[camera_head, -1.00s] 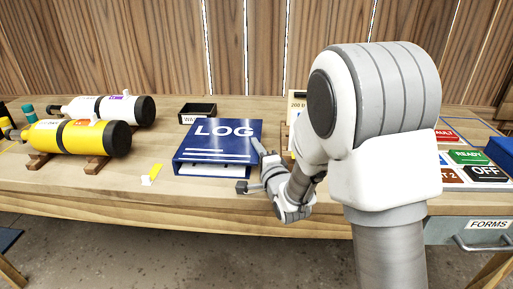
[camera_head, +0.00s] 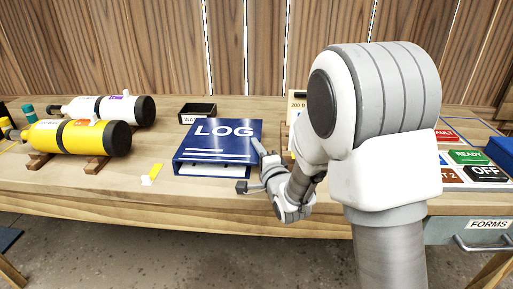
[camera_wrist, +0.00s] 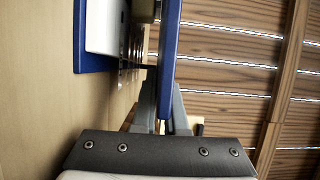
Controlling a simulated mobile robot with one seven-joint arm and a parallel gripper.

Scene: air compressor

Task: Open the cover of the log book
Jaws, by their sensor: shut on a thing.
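The blue log book (camera_head: 205,172) lies on the wooden bench with "LOG" on its cover (camera_head: 218,140). White pages show in the gap at its front side. My gripper (camera_head: 259,150) is at the right edge of the book, partly hidden by my wrist. In the wrist view, the cover (camera_wrist: 171,45) runs between the two fingers of my gripper (camera_wrist: 164,110), which is shut on its edge. The white pages (camera_wrist: 105,25) and the blue lower board (camera_wrist: 80,40) are to the left of the cover, apart from the fingers.
A yellow cylinder (camera_head: 75,138) and a white cylinder (camera_head: 105,108) lie on wooden cradles at the left. A small black tray (camera_head: 197,112) stands behind the book. Sign plates (camera_head: 468,157) lie at the right.

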